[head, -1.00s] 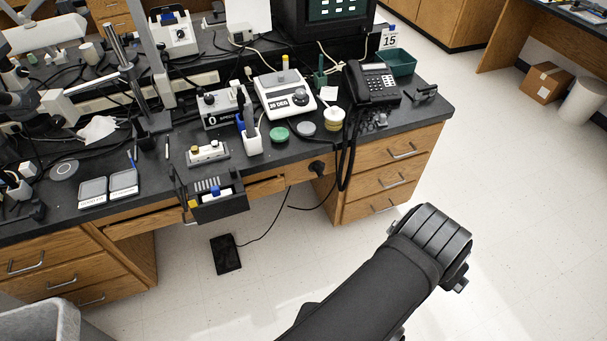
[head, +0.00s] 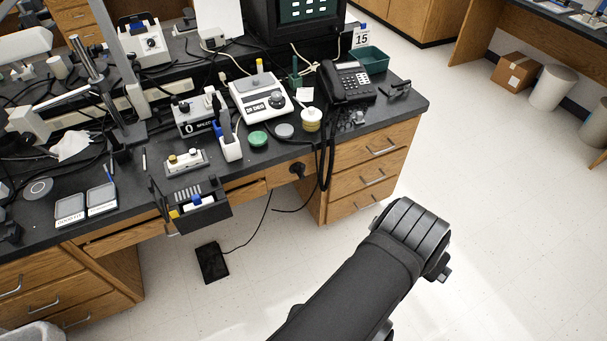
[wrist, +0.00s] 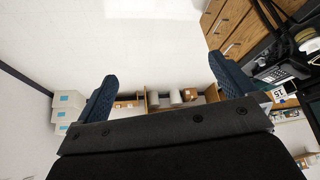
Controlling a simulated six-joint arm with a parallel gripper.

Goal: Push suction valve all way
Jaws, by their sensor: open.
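I cannot tell for sure which part is the suction valve. A dark holder (head: 200,215) at the bench's front edge carries small parts with blue and yellow ends. A grey block with two knobs (head: 186,161) lies on the bench just behind it. A round black fitting (head: 297,170) sits on the bench's front face to their right. My gripper (wrist: 162,68) is open and empty in the wrist view, its two blue fingers wide apart. In the head view my arm is over the floor, right of and apart from the bench; the fingers are not visible there.
The black bench top (head: 380,115) is crowded with a white scale (head: 250,110), a telephone (head: 347,82) and cables. A black flat pad (head: 213,262) lies on the floor with its cord. A cardboard box (head: 515,70) stands back right. Open floor lies before the bench.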

